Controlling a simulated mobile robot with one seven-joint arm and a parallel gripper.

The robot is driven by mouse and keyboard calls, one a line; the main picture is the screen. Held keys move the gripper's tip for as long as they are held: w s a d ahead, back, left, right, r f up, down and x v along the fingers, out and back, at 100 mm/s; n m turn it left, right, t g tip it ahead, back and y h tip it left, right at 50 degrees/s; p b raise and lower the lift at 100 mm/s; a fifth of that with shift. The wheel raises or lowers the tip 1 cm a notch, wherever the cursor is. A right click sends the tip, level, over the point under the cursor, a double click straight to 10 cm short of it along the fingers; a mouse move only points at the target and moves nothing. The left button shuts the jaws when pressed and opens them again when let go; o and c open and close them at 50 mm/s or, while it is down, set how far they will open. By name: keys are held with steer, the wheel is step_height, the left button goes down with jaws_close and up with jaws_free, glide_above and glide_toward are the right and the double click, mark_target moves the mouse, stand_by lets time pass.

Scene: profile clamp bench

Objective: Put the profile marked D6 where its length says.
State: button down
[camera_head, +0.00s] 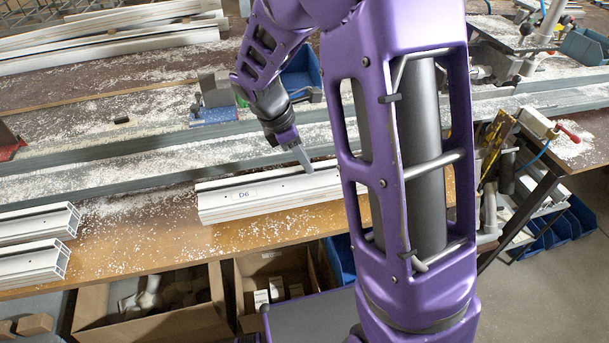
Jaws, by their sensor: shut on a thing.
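The white profile marked D6 (243,201) lies along the front of the wooden bench, in front of the grey rail. Its label faces up near its left end. Its right part is hidden behind my purple arm. My gripper (305,168) reaches down to the profile right of the label and is shut on it. The fingertips are small in this view, and I cannot tell whether the profile is lifted off the bench.
Two white profiles (35,262) lie at the front left. The long grey rail (120,180) crosses the bench, with a blue-based stop (213,113) behind it. Long profiles (110,45) lie at the back. A clamp with a red handle (545,125) stands right. White chips cover much of the bench.

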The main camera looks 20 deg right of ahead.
mark_target(304, 172)
steer(key=shift+f, duration=2.05)
steer(key=shift+f+b, duration=0.15)
steer(key=shift+b, duration=0.2)
steer(key=c, duration=0.7)
jaws_free()
steer(key=p+v, duration=0.1)
steer(key=v, duration=1.1)
steer(key=shift+p, duration=0.3)
